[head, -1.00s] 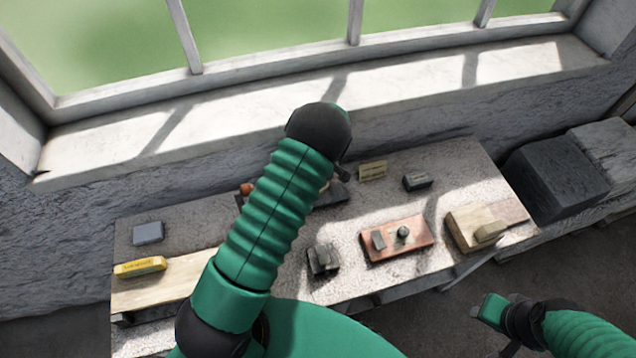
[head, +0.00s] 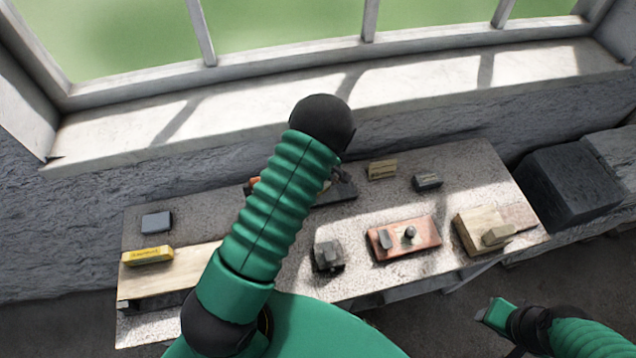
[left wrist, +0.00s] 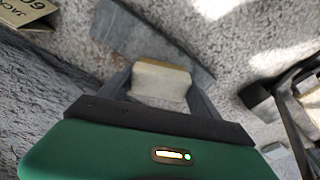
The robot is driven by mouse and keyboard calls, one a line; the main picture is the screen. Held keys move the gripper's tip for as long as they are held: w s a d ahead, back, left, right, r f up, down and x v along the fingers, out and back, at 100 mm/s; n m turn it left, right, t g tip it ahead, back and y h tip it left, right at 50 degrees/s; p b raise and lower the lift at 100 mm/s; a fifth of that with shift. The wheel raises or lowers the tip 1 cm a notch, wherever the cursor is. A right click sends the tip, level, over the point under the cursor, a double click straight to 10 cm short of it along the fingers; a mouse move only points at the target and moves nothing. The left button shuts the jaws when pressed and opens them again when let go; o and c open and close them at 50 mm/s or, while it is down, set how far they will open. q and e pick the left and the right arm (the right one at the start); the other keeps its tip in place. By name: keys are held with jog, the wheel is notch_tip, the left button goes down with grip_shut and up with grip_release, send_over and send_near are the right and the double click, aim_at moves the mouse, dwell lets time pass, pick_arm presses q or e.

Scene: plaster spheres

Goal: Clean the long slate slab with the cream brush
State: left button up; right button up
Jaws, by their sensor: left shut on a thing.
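The long slate slab (head: 338,193) lies flat at the back middle of the bench, partly hidden behind my left arm in the head view. In the left wrist view the grey slab (left wrist: 115,28) runs diagonally behind the brush. My left gripper (left wrist: 161,76) is shut on the cream brush (left wrist: 160,84), a pale block with a yellowish far edge. The brush overlaps the slab in that view; I cannot tell whether they touch. In the head view my left arm mostly hides this gripper. My right gripper (head: 492,314) hangs off the bench's front right; its fingers are unclear.
On the bench (head: 290,280) stand a yellow block (head: 147,256), a blue-grey block (head: 156,223), a dark grey block (head: 328,256), a reddish board with small pieces (head: 425,247), a wooden block (head: 475,230), a tan box (head: 382,170) and a dark box (head: 427,182).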

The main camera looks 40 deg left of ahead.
pick_arm(q)
jog(key=shift+f, duration=0.4)
jog(key=shift+s+a+r, duration=0.15)
jog(key=shift+s+r, duration=0.05)
jog(key=shift+s, duration=0.25)
jog(key=shift+s+a+f, duration=0.15)
jog(key=shift+s+a, duration=0.05)
jog(key=shift+s, duration=0.4)
